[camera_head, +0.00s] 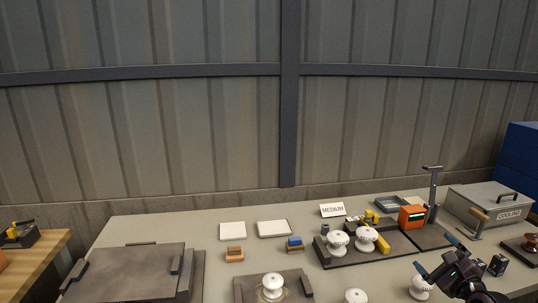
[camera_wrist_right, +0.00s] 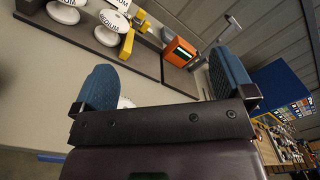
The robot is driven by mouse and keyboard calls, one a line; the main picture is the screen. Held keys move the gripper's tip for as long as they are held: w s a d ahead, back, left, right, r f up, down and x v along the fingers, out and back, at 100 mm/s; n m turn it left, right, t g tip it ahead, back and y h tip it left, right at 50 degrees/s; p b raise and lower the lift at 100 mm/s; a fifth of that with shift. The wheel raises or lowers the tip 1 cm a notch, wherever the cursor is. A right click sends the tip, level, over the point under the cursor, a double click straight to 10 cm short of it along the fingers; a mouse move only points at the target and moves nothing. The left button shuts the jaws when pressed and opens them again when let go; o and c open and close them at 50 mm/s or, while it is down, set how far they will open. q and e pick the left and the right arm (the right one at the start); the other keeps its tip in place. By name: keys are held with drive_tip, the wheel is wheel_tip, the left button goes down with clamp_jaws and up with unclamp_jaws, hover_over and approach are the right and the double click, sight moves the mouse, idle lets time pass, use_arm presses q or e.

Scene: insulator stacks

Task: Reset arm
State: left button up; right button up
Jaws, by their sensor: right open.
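My right gripper (camera_head: 437,254) is at the lower right of the head view, above the table's front right part. Its two blue-padded fingers are wide apart, and they also show in the right wrist view (camera_wrist_right: 160,82). No object shows held between them. A white insulator (camera_head: 419,290) stands just below and left of it in the head view, partly hidden by the gripper. In the wrist view a white piece (camera_wrist_right: 126,102) shows beside the left finger, mostly hidden. My left gripper is in neither view.
Two white insulators (camera_head: 338,241) (camera_head: 366,236) stand on a dark board. Others stand at the front (camera_head: 272,282) (camera_head: 355,296). An orange device (camera_head: 411,216), a post (camera_head: 433,190) and a grey "COOLING" box (camera_head: 485,205) are at the right. A "MEDIUM" sign (camera_head: 332,210) stands behind.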

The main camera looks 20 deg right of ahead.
drive_tip(key=s+a+f+n+g+y, duration=0.1)
drive_tip(key=s+a+f+n+g, duration=0.1)
drive_tip(key=s+a+f+n, duration=0.7)
drive_tip(key=s+a+f+n+g+y, duration=0.1)
drive_tip(key=s+a+f+n+g, duration=0.3)
drive_tip(key=n, duration=1)
drive_tip(key=s+a+f+n+g, duration=0.1)
drive_tip(key=s+a+f+n, duration=0.35)
drive_tip(key=f+n, duration=0.5)
drive_tip(key=a+m, duration=0.3)
drive_tip(key=a, duration=0.8)
drive_tip(key=shift+w+a+r+t, duration=0.15)
drive_tip(key=shift+w+r+t, duration=0.15)
drive_tip(key=shift+w+r, duration=0.15)
drive_tip(key=shift+m, duration=0.25)
